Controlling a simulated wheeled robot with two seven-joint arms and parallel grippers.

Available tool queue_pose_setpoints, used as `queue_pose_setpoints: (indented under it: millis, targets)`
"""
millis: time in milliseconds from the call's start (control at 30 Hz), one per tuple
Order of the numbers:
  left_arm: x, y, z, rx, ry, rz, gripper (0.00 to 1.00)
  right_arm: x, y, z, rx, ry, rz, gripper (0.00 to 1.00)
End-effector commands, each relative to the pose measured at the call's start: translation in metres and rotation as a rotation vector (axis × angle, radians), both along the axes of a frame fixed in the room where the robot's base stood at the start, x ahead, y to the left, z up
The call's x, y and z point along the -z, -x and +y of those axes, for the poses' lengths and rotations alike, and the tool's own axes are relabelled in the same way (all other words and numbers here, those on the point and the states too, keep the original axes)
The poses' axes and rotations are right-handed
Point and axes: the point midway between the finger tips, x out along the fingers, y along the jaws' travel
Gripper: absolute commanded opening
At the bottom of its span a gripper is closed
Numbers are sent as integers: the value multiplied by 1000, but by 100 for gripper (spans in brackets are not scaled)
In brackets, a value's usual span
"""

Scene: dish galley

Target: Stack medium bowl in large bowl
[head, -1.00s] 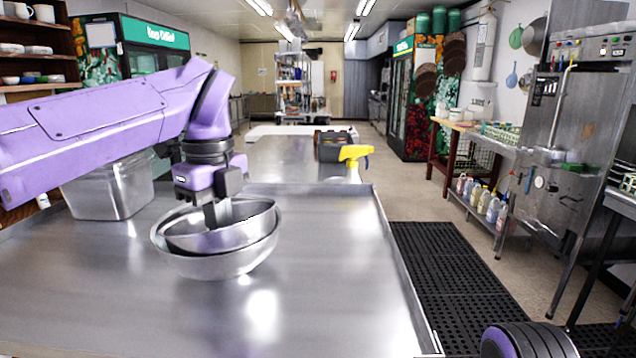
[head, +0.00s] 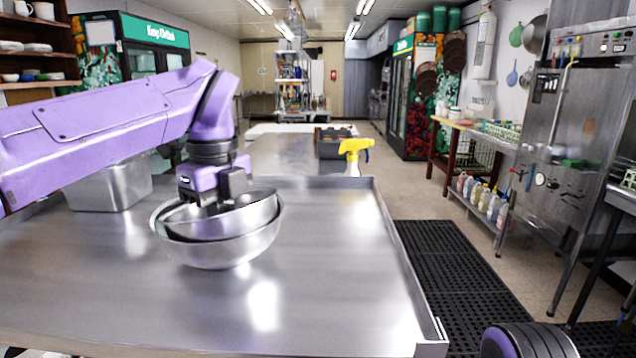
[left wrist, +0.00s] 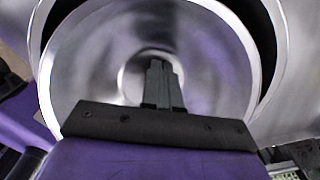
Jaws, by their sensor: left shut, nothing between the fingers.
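The medium bowl (head: 245,218), shiny steel, sits inside the wider steel large bowl (head: 222,254) on the steel counter. In the head view the medium bowl is tilted, its right side higher. My left gripper (head: 216,206) points down into the medium bowl, its fingertips hidden by the near wall. In the left wrist view the shut, empty fingers (left wrist: 162,84) are over the medium bowl's interior (left wrist: 90,70). The large bowl's rim (left wrist: 282,58) shows around it at the right. I cannot tell whether the fingers touch the bowl. My right gripper is out of view.
A rectangular steel container (head: 112,187) stands behind the bowls at the left. A yellow-headed spray bottle (head: 354,152) and a dark caddy (head: 333,142) are farther back. The counter (head: 330,270) is clear to the right, ending at a raised edge (head: 405,270).

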Motion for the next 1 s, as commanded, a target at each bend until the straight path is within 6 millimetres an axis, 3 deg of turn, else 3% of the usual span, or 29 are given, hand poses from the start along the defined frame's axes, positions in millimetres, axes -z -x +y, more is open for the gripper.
queue_pose_setpoints:
  millis: [367, 1000]
  targets:
    - [0, 0, 11, 0, 0, 0, 0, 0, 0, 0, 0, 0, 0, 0]
    - [1, -1, 6, 0, 0, -1, 0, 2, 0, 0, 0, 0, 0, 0]
